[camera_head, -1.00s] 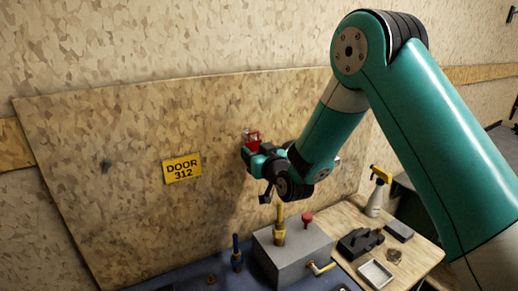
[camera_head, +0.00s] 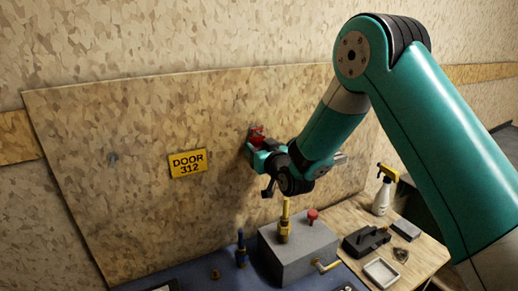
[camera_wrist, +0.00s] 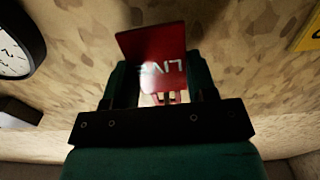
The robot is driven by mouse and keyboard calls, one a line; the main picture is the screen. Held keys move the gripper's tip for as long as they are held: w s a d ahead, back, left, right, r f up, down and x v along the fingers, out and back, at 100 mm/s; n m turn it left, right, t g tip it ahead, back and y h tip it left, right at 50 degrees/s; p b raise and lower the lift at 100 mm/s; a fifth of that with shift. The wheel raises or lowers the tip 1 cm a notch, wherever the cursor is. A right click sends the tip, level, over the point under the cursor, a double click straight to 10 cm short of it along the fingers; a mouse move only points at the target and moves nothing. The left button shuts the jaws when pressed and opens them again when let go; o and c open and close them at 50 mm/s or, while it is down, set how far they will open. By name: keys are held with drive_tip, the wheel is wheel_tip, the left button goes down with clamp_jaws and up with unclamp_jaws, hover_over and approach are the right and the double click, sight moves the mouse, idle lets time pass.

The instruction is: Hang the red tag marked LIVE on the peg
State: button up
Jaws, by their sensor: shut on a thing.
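The red tag (camera_wrist: 158,60) is held between the fingers of my gripper (camera_wrist: 164,92); its white letters LIVE appear upside down in the wrist view. In the head view the tag (camera_head: 256,134) shows as a small red patch at the end of my gripper (camera_head: 253,146), close in front of the wooden board; whether it touches the board I cannot tell. A small dark peg-like fitting (camera_head: 112,158) stands on the board's left part, well left of my gripper. Its shape is too small to make out.
A yellow DOOR 312 sign (camera_head: 187,163) is on the board between the fitting and my gripper. Below stand a grey box (camera_head: 297,252) with a brass fitting and a red knob, and a spray bottle (camera_head: 383,190). A clock (camera_wrist: 14,50) shows in the wrist view.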

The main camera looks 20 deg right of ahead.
drive_tip(key=o, duration=1.1)
drive_tip(key=shift+s, duration=0.1)
drive_tip(key=s+d+b, duration=0.3)
drive_tip(key=s+b, duration=1.3)
drive_tip(key=s, duration=0.1)
drive_tip(key=shift+d+b, duration=0.2)
drive_tip(key=shift+b, duration=0.15)
